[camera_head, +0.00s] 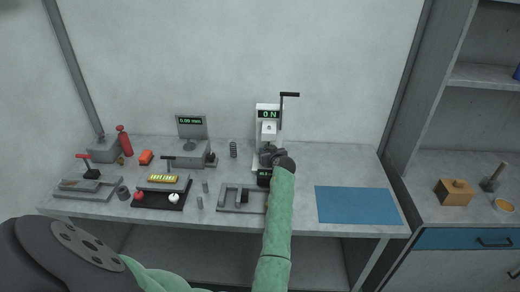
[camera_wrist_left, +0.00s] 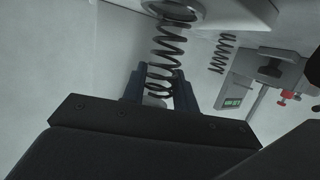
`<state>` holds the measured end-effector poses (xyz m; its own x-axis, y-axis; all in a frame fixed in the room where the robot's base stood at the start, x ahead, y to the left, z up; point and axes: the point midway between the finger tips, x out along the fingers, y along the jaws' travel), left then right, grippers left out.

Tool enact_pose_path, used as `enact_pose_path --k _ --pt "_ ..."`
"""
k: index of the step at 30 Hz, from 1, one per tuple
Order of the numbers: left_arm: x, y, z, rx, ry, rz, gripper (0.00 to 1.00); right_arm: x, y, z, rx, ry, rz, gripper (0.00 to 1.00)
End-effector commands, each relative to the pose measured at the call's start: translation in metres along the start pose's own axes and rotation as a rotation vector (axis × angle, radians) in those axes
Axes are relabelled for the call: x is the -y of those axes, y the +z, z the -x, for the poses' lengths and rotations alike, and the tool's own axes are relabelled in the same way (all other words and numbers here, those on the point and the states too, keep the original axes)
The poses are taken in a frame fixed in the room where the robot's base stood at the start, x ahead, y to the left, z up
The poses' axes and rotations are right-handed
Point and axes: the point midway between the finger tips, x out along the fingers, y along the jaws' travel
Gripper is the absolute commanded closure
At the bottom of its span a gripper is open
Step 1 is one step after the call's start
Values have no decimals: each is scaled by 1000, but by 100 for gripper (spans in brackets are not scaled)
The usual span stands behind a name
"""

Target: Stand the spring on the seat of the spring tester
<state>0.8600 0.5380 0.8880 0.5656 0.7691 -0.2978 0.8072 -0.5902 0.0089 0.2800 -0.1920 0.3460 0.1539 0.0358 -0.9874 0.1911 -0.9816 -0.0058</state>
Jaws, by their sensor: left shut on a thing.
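The spring tester (camera_head: 268,128) stands at the back of the bench, with a "0 N" display and a black lever. My left gripper (camera_head: 268,156) is at its lower part and hides the seat in the head view. The left wrist view looks upside down. There, the two dark blue fingers of my left gripper (camera_wrist_left: 160,88) are shut on a dark coil spring (camera_wrist_left: 168,45). Its far end is at a round ring-shaped seat (camera_wrist_left: 184,12) on the tester's pale base. I cannot tell whether it touches. My right gripper is not in view.
A second spring (camera_head: 233,149) stands on the bench left of the tester; it also shows in the left wrist view (camera_wrist_left: 222,52). A gauge with a green display (camera_head: 191,135) is further left. A grey slotted block (camera_head: 230,196) lies in front. The blue mat (camera_head: 356,205) at right is bare.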

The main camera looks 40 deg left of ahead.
Motion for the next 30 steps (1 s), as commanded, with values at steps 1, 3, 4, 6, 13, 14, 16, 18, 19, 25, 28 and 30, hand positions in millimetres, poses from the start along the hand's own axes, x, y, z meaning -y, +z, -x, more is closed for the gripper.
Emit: enact_pose_path --k 1,3,4,6,13,14,16,18,19,25,28,30 --pt "-1 6 4 4 -3 -2 96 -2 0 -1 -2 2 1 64" --pt "-1 8 6 3 -4 -1 96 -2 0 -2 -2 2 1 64" --pt "-1 8 6 3 -4 -1 96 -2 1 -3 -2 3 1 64" --pt "-1 8 6 2 -4 -1 96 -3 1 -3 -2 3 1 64" --pt "-1 9 5 2 -4 -1 96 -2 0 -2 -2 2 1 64" --pt "-1 9 5 2 -4 -1 96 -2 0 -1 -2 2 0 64" --pt "-1 10 5 2 -4 -1 96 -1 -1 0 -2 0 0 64" --pt "-1 10 5 2 -4 -1 96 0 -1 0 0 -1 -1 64" --pt "-1 10 5 2 -4 -1 96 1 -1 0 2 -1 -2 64" --pt "-1 10 5 2 -4 -1 49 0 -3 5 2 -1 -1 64" --pt "-1 10 5 2 -4 -1 49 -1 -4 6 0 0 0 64" --pt "-1 10 5 2 -4 -1 49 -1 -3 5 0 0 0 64"
